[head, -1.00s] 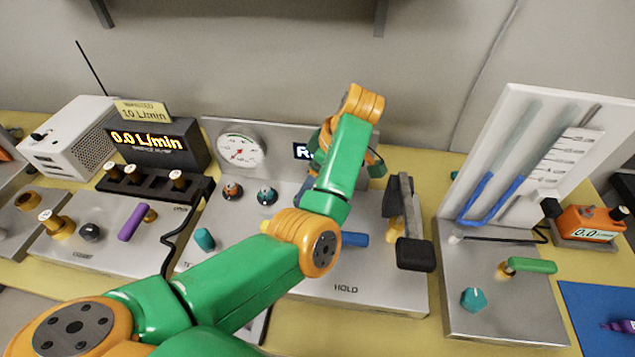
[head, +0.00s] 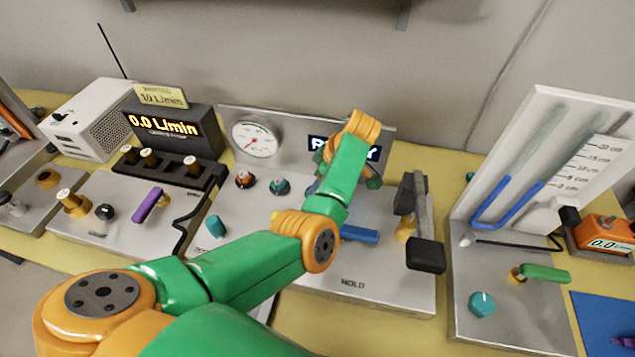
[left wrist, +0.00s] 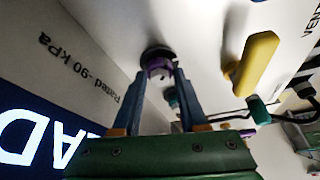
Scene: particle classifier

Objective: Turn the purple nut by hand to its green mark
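The purple nut (left wrist: 157,65) shows in the left wrist view, on a dark round base on the pale panel. My left gripper (left wrist: 161,75) has a fingertip on each side of the nut, with no clear gap between fingers and nut. In the head view my left forearm and wrist cover the nut and fingertips, in front of the lit display (head: 375,152). I cannot make out a green mark beside the nut. My right gripper is not in view.
A yellow handle (left wrist: 257,63) stands near the nut in the left wrist view. In the head view, a round gauge (head: 255,139), a blue handle (head: 360,234) and a black-ended clamp (head: 425,254) surround my arm. A purple lever (head: 147,205) sits at left.

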